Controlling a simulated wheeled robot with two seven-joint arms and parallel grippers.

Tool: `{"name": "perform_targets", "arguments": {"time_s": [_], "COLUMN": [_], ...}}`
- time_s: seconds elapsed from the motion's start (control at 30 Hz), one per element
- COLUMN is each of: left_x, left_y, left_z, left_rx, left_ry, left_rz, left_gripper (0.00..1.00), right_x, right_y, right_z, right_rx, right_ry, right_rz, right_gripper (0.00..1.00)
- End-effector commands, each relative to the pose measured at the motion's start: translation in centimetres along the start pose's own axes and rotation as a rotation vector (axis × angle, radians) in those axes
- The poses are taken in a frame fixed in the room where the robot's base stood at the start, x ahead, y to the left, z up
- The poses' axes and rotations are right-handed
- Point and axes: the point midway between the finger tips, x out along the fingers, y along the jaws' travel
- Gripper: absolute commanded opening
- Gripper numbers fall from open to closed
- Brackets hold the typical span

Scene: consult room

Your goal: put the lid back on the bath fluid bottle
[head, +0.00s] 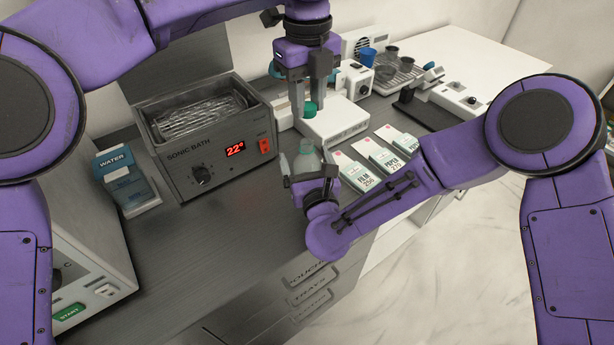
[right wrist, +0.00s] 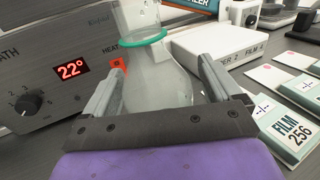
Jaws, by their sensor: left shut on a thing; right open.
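The bath fluid bottle (head: 307,160) is a clear, cone-shaped flask standing upright on the grey counter in front of the sonic bath. In the right wrist view the bottle (right wrist: 158,88) shows a teal ring at its neck. My right gripper (head: 311,178) is open, with its fingers on either side of the bottle; in its wrist view the gripper (right wrist: 155,78) appears not to press on the glass. My left gripper (head: 305,103) points down above the bottle, shut on the green lid (head: 310,107), which is mostly hidden by the fingers. A gap shows between lid and bottle.
The sonic bath (head: 215,150), reading 22°, stands left of the bottle. A white box (head: 335,124) is behind it. Film and paper packs (head: 358,174) lie to the right. A water pack (head: 125,178) is far left.

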Motion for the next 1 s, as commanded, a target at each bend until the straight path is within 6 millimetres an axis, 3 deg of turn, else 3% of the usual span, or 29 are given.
{"name": "perform_targets", "arguments": {"time_s": [0.1, 0.3, 0.37, 0.47, 0.73, 1.0], "left_x": [0.0, 0.0, 0.0, 0.6, 4.5, 5.0], "left_y": [0.0, 0.0, 0.0, 0.0, 0.0, 0.0], "left_z": [0.0, 0.0, 0.0, 0.0, 0.2, 0.2], "left_rx": [0.000, 0.000, 0.000, -0.001, 0.000, 0.000], "left_ry": [0.000, 0.000, 0.000, 0.001, 0.003, 0.001], "left_rz": [0.000, -0.001, -0.001, 0.001, 0.000, -0.001], "left_gripper": [0.04, 0.04, 0.04, 0.04, 0.04, 0.04], "right_x": [0.0, -0.1, -0.1, -0.1, -0.1, -0.1], "right_y": [0.0, 0.0, 0.0, 0.0, 0.0, 0.0], "right_z": [0.0, 0.0, 0.0, 0.0, 0.0, 0.0], "right_rx": [0.000, 0.000, 0.000, 0.000, 0.000, 0.000], "right_ry": [0.000, 0.000, -0.001, -0.001, -0.001, -0.001], "right_rz": [0.001, 0.001, 0.001, 0.001, 0.001, 0.001], "right_gripper": [0.91, 0.26, 0.11, 0.11, 0.11, 0.11]}}
